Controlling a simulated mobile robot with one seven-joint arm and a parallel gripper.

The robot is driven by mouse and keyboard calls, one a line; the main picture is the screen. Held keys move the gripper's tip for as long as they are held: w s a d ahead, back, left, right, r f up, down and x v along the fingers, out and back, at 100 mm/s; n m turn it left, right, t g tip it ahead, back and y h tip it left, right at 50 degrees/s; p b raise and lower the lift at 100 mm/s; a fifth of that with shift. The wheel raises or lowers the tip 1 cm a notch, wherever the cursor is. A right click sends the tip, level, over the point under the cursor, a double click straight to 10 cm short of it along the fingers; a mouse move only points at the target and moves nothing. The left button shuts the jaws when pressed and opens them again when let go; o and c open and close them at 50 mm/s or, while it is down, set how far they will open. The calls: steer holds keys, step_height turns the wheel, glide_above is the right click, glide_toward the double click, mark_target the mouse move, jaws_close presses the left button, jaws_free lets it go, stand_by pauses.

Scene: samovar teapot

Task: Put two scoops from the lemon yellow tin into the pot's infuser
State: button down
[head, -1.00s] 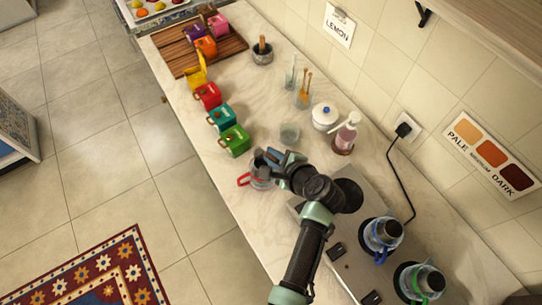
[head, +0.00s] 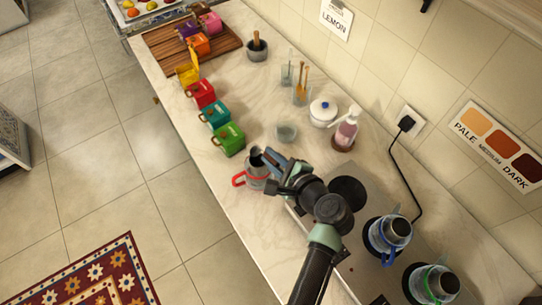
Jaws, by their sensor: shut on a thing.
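The lemon yellow tin (head: 187,75) stands with its lid up at the near edge of the wooden board, far from my gripper. A pot with a red handle (head: 254,177) stands on the counter at the hob's left end. A dark round opening, which looks like its infuser (head: 257,158), shows at its top. My gripper (head: 277,163) is at the pot's upper right side, close by its rim. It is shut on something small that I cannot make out. Whether it touches the pot, and whether any tea is in the infuser, I cannot tell.
Red (head: 201,94), teal (head: 215,115) and green (head: 229,139) tins line the counter's front. A glass bowl (head: 286,132), white lidded pot (head: 323,112) and pump bottle (head: 346,130) stand behind. Blue-handled (head: 389,236) and green-handled (head: 433,284) pots stand on the hob.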

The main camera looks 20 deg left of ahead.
steer(key=shift+w+a+r+g+h+p, duration=0.2)
steer(key=shift+r+p, duration=0.1)
steer(key=shift+p, duration=0.45)
steer(key=shift+w+a+r+g+h+p, duration=0.1)
steer(key=shift+r+h+p, duration=0.15)
steer(key=shift+p, duration=0.45)
steer(key=shift+w+a+r+h+p, duration=0.15)
steer(key=shift+h+p, duration=0.1)
steer(key=shift+p, duration=0.65)
steer(key=shift+a+r+g+h+p, duration=0.15)
steer(key=shift+g+h+p, duration=0.2)
steer(key=shift+p, duration=0.5)
